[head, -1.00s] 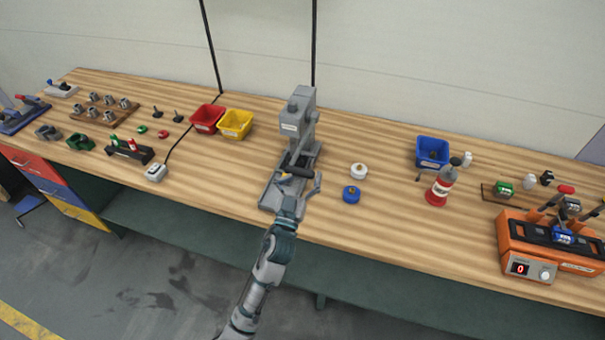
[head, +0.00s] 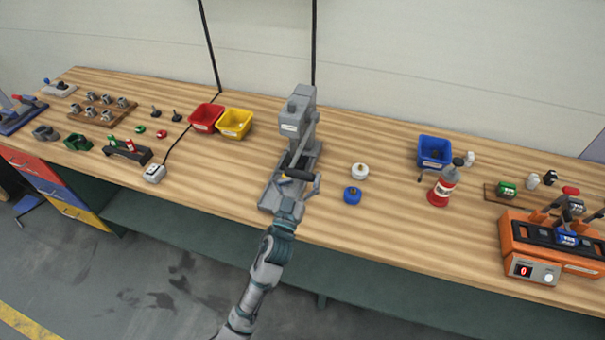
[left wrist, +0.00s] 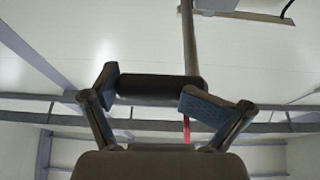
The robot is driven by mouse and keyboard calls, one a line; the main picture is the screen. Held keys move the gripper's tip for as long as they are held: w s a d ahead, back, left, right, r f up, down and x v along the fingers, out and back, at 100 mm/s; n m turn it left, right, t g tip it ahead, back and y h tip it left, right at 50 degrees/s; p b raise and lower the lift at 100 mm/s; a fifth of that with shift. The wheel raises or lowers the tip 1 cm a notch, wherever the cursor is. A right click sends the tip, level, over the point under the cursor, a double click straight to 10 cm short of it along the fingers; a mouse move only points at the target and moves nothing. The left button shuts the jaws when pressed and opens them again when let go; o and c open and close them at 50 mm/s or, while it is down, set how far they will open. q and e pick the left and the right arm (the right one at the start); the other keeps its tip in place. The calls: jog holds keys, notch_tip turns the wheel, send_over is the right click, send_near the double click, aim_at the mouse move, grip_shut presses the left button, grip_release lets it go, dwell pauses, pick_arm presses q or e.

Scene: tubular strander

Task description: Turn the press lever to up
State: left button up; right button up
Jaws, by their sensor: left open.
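The grey press (head: 299,112) stands on its base plate near the middle of the bench. Its lever slants toward me and ends in a black handle (head: 300,175). My left gripper (head: 300,183) is at this handle, on the near side of the press, with its jaws open. In the left wrist view the handle (left wrist: 158,89) lies crosswise between the spread fingers of the left gripper (left wrist: 150,92), and the lever rod (left wrist: 188,40) runs upward from its right end. Whether the fingers touch the handle is unclear. My right gripper is not in view.
A white knob (head: 360,171) and a blue knob (head: 352,195) stand right of the press. Red (head: 206,117) and yellow (head: 234,123) bins are behind left. Bare bench lies left of the press base.

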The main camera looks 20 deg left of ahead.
pick_arm(q)
jog(key=shift+s+a, duration=0.2)
jog(key=shift+a, duration=0.25)
jog(key=shift+s+d, duration=0.15)
jog(key=shift+d, duration=0.05)
jog(key=shift+s+f, duration=0.1)
jog(key=shift+s, duration=0.2)
jog(key=d+b+v, duration=0.1)
jog(key=b+v, duration=0.3)
jog(key=v, duration=1.5)
jog(key=shift+s+a+r, duration=0.25)
jog(key=shift+a+r, duration=0.1)
jog(key=shift+a, duration=0.1)
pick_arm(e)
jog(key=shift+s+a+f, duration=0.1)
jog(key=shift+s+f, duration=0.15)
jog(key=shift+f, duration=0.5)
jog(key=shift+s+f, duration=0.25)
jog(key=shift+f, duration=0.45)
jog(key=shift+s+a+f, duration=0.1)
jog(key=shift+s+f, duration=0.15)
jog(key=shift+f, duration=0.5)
